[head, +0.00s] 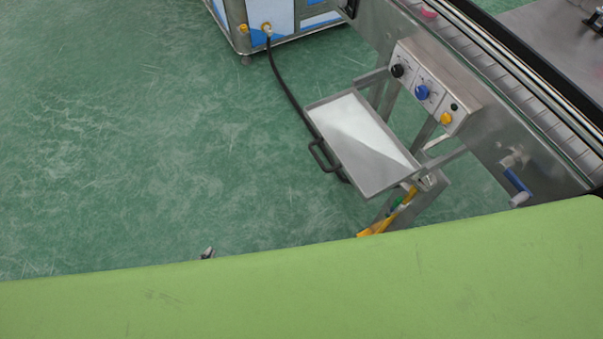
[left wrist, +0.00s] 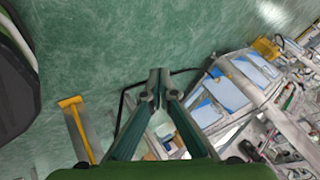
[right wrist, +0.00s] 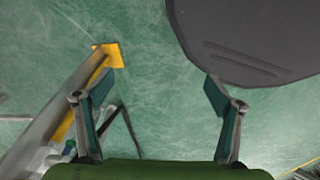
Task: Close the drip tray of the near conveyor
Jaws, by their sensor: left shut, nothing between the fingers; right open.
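The drip tray (head: 350,130) is a shallow steel tray with a black handle (head: 318,157) on its outer edge. In the head view it sticks out from beneath the control box of the near conveyor (head: 480,120), so it stands open. Only a small tip of my left gripper (head: 207,253) shows in the head view, low and left of the tray, apart from it. In the left wrist view my left gripper (left wrist: 158,78) is shut and empty. In the right wrist view my right gripper (right wrist: 158,92) is open and empty, above the floor.
A control box (head: 425,88) with knobs is on the conveyor's side, and a blue-handled crank (head: 516,180) is to its right. A black hose (head: 285,85) runs from a white-and-blue machine (head: 268,18) towards the tray. A yellow foot (right wrist: 110,55) stands near my right gripper. Floor left of the tray is clear.

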